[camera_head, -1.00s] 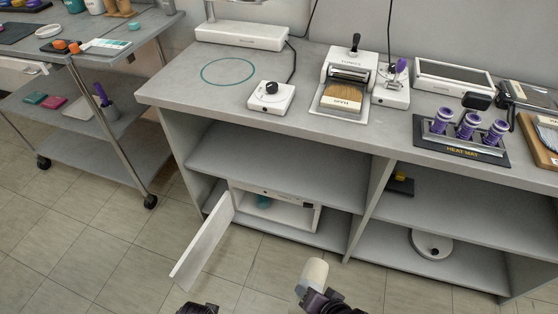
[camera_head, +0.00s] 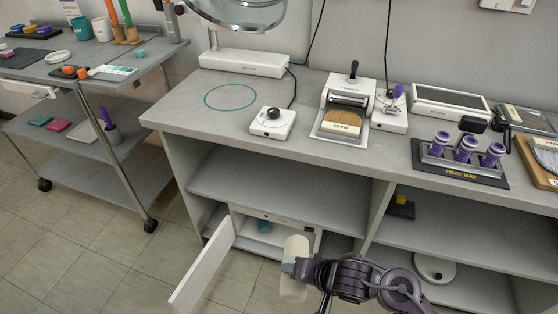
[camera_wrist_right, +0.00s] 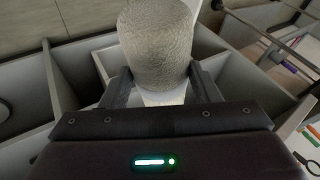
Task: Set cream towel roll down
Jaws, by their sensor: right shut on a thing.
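The cream towel roll (camera_head: 295,266) is held upright by my right gripper (camera_head: 290,267), in front of the open lower compartment of the counter. In the right wrist view the towel roll (camera_wrist_right: 156,45) sits between the two fingers of the right gripper (camera_wrist_right: 160,82), which is shut on it. The roll is in the air, clear of the shelves and the worktop. My left gripper does not show in either view.
A white cabinet (camera_head: 262,222) on the lower shelf has its door (camera_head: 203,270) swung open, with a teal item inside. The worktop (camera_head: 190,112) has a teal ring (camera_head: 230,97), a dial box (camera_head: 273,122) and a purple roller rack (camera_head: 462,160). A trolley (camera_head: 100,165) stands left.

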